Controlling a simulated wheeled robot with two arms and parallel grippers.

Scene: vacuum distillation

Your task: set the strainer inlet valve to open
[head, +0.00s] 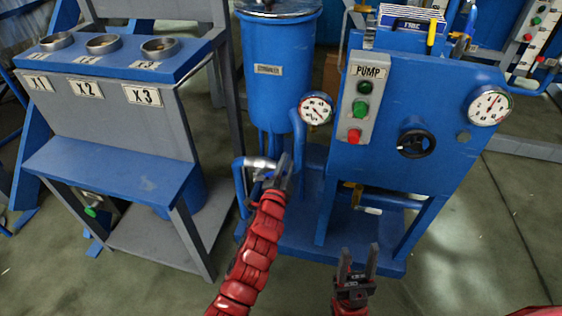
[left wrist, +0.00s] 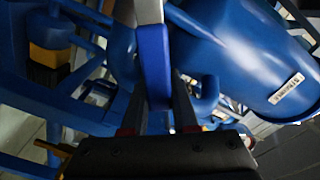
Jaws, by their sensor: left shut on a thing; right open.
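The blue strainer tank (head: 282,75), with a label on its front, stands at the centre of the head view. It also fills the upper right of the left wrist view (left wrist: 250,55). The inlet valve (head: 258,163) has a silvery body on a blue pipe low at the tank's left. My left gripper (head: 283,172) is at the valve, shut on its blue lever handle (left wrist: 153,60), which stands between the fingers in the left wrist view. The fingers hide much of the handle in the head view. My right gripper (head: 358,265) is open and empty, in front of the pump stand.
A grey and blue rack (head: 110,180) marked X1, X2, X3 stands close at the left. The floor in front is clear.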

